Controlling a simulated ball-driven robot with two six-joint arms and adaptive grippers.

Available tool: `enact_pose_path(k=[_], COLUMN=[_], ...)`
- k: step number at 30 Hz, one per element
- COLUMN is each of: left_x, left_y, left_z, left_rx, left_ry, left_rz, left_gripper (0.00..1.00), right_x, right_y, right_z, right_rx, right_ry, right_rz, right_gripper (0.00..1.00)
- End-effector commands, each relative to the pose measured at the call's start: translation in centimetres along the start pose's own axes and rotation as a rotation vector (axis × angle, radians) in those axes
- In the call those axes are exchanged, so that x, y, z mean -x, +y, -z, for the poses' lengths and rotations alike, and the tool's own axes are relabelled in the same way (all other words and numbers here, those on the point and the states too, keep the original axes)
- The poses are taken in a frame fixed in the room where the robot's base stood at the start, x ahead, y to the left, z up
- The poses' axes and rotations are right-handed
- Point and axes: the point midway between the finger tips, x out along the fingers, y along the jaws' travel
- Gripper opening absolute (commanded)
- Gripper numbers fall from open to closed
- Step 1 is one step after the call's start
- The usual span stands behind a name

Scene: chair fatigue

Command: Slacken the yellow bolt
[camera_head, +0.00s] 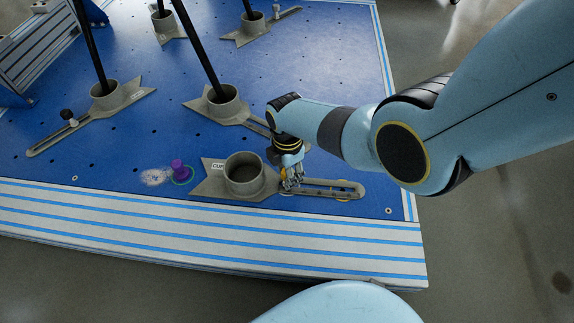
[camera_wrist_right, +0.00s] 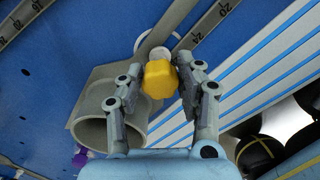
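The yellow bolt (camera_wrist_right: 160,80) has a thick faceted head and sits between the two fingertips of my right gripper (camera_wrist_right: 162,82) in the right wrist view. Both fingers appear to touch its sides. A pale round piece (camera_wrist_right: 160,54) shows just beyond it, over the slotted bar. In the head view my right gripper (camera_head: 291,181) points down at the slotted arm (camera_head: 325,190) of the front cup bracket (camera_head: 243,174), just right of the cup. The bolt itself is hidden there by the fingers. My left gripper is not in view.
A purple knob (camera_head: 178,167) stands on the blue board (camera_head: 130,130) left of the front cup. Other cup brackets with black poles (camera_head: 201,50) rise behind. A blue-striped white edge (camera_head: 200,225) runs along the front.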

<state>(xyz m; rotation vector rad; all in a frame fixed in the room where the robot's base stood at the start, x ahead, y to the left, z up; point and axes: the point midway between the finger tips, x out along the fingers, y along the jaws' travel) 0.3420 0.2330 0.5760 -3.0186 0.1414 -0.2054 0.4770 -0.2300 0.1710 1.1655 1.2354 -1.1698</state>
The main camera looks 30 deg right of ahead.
Motion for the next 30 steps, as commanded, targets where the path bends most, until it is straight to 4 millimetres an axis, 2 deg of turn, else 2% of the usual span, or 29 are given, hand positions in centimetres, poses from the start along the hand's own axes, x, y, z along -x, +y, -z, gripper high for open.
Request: enact_pose_path(k=[1, 4, 11, 20, 30], left_x=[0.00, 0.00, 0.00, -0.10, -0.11], left_y=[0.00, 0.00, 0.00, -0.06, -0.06], left_z=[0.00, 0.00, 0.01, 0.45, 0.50], left_rx=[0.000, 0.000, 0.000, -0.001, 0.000], left_ry=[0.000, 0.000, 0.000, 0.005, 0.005], left_rz=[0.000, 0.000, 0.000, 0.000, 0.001], left_gripper=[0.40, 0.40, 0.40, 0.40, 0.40], right_x=[0.00, 0.00, 0.01, 0.05, 0.03], right_y=[-0.01, -0.01, 0.00, 0.02, 0.04], right_z=[0.02, 0.01, -0.02, -0.04, -0.05], right_rx=[-0.001, -0.001, -0.007, -0.330, -0.396], right_ry=[0.000, 0.000, 0.000, 0.000, 0.000], right_rz=[0.000, 0.000, 0.000, 0.000, 0.000], right_gripper=[0.44, 0.56, 0.56, 0.56, 0.56])
